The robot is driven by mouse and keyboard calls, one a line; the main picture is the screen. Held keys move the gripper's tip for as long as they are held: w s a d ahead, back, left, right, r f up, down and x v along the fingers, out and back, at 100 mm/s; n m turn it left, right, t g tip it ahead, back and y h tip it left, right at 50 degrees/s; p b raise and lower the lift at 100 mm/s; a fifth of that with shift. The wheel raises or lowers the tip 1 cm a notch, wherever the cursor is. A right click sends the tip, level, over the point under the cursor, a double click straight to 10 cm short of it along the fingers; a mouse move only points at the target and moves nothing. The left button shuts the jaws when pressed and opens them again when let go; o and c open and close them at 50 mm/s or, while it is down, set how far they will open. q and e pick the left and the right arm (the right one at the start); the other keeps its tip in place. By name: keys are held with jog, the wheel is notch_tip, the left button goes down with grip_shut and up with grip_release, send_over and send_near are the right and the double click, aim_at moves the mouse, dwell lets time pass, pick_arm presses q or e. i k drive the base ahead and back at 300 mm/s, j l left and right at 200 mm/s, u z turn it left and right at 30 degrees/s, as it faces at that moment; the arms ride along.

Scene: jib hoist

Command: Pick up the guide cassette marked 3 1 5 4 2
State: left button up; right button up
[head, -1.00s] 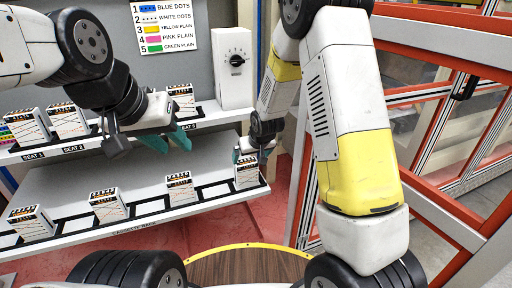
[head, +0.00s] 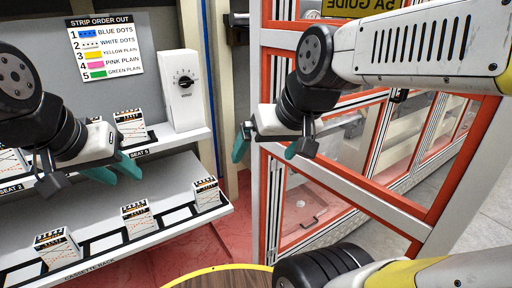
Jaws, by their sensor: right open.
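Guide cassettes, white with dark tops and orange marks, stand on the lower rack: a left one (head: 57,249), a middle one (head: 138,219) and a right one (head: 206,194). Their number markings are too small to read, so I cannot tell which is 3 1 5 4 2. My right gripper (head: 266,149) is open and empty, its teal fingers apart, right of the rack in front of the orange-framed panels. My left gripper (head: 114,171) hangs in front of the upper shelf with its teal fingers apart and nothing seen between them.
Another cassette (head: 130,124) stands on the upper shelf, above the SEAT 5 label; one more is partly hidden at the left. A dial box (head: 184,90) and a STRIP ORDER OUT sign (head: 105,47) are behind. An orange-framed enclosure (head: 388,182) fills the right side.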

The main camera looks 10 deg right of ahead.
aim_at(58, 248)
jog(key=u, duration=1.45)
